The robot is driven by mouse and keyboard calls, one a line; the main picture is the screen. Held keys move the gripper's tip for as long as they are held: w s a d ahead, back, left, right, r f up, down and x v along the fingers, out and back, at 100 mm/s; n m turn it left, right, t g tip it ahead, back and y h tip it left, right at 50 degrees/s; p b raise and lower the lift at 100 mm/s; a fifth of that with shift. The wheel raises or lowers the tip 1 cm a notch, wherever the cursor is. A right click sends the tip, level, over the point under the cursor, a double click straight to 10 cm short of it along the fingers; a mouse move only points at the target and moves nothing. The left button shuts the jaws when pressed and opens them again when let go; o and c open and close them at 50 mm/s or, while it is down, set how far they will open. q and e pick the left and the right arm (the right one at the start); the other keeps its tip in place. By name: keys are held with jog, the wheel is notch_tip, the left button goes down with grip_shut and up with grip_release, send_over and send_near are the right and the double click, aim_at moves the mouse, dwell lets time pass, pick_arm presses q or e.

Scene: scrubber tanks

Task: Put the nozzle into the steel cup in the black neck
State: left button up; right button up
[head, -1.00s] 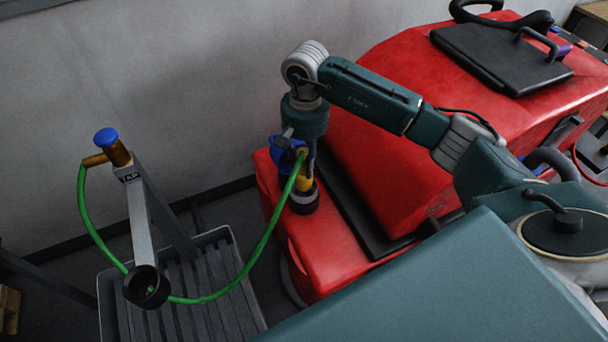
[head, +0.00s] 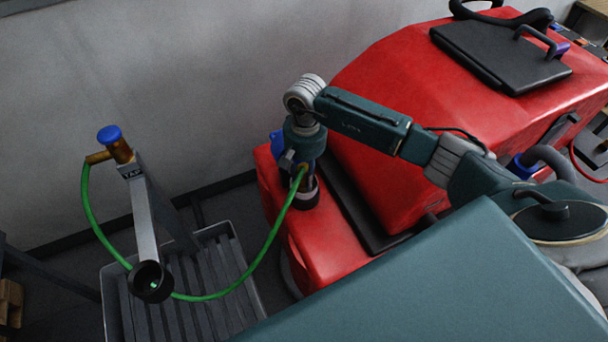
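My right gripper (head: 301,166) points down at the front end of the red tank (head: 340,255). It appears shut on the nozzle, at the upper end of the green hose (head: 266,240). The nozzle is almost wholly hidden by the gripper and hose. The black neck (head: 307,196) stands on the tank directly below the gripper. The nozzle's lower end is at or inside the neck's mouth; I cannot tell how deep. My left gripper is not in view.
A grey ribbed tray (head: 240,265) lies below. A blue part (head: 277,143) shows beside the gripper. The wall is behind.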

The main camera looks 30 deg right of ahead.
jog(key=o, duration=0.4)
jog(key=shift+r, duration=0.15)
jog(key=shift+w+r, duration=0.1)
jog(key=shift+r, duration=0.1)
notch_tip(320, 180, up, 11)
jog(key=b, duration=0.3)
jog(key=shift+f, duration=0.2)
jog(key=shift+d+r+b, duration=0.1)
jog(key=shift+r+b, duration=0.2)
jog(key=shift+r, duration=0.25)
